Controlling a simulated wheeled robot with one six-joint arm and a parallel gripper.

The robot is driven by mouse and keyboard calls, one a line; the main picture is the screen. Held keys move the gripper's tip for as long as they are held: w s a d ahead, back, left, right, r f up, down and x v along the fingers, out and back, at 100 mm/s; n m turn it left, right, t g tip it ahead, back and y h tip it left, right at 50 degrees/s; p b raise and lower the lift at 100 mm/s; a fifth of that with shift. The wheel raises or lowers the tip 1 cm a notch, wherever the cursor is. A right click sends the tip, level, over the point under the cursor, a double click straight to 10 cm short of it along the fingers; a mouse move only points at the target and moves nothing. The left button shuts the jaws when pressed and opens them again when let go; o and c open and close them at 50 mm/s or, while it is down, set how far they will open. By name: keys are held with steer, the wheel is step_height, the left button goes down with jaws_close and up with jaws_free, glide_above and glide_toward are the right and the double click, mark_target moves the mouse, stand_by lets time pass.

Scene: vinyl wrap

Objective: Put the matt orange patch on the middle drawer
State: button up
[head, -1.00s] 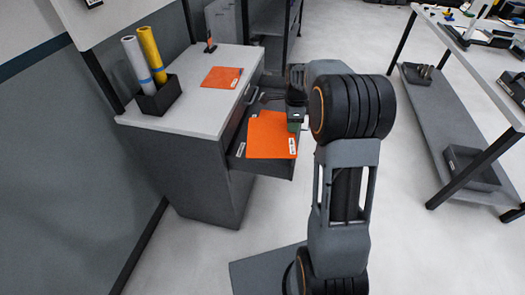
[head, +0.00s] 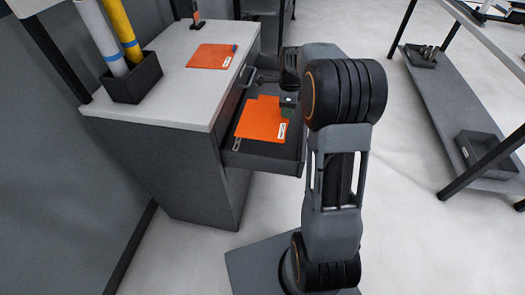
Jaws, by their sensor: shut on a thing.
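My gripper (head: 288,112) is shut on an orange patch (head: 262,120) with a small white label at its right edge. The patch is over the open drawer (head: 262,159) of the grey cabinet, low within its outline. A step in its far edge may be a second orange sheet beneath; I cannot tell. Whether the held patch touches the drawer floor is unclear. Another orange patch (head: 211,57) with a label lies flat on the cabinet top. The finish, matt or glossy, cannot be told. My wrist partly hides the drawer's far right side.
The cabinet top (head: 185,88) carries a dark holder (head: 133,80) with a white roll and a yellow roll, and a small upright orange-and-black item (head: 196,15) at the back. A shelf rack (head: 450,110) stands at right. The floor between is clear.

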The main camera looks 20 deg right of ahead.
step_height(320, 180, down, 14)
steer(key=b, duration=0.4)
stand_by(0.4)
steer(key=shift+f, duration=0.15)
steer(key=o, duration=1)
